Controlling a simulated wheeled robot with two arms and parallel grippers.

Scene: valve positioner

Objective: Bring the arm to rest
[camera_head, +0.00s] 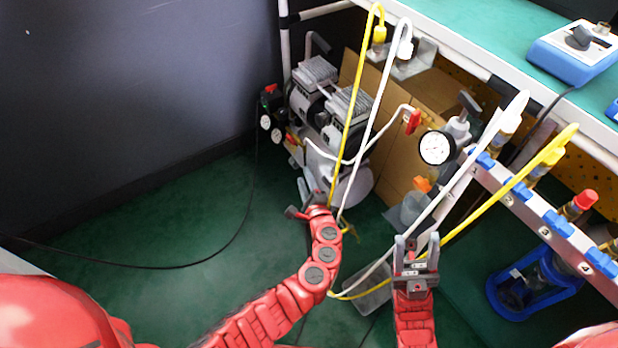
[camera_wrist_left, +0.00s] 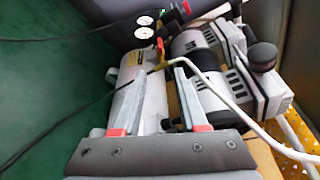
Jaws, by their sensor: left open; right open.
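My left arm is red and reaches up from the bottom of the head view. Its left gripper (camera_head: 310,190) is in front of the air compressor (camera_head: 325,105), low near the tank. In the left wrist view the left gripper (camera_wrist_left: 158,105) has its two fingers apart with nothing held between them; the compressor (camera_wrist_left: 205,75) and its pale tank lie beyond. My right gripper (camera_head: 416,247) points up near the bottom centre of the head view, fingers apart. The yellow and white hoses pass close to it; I cannot tell whether they touch it.
A pressure gauge (camera_head: 437,147) and a rail with blue clips (camera_head: 558,223) stand at the right. A green-topped bench (camera_head: 480,25) holds a blue device (camera_head: 575,52). A blue stand (camera_head: 535,290) sits below. A black cable crosses the open green floor (camera_head: 170,220) at left.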

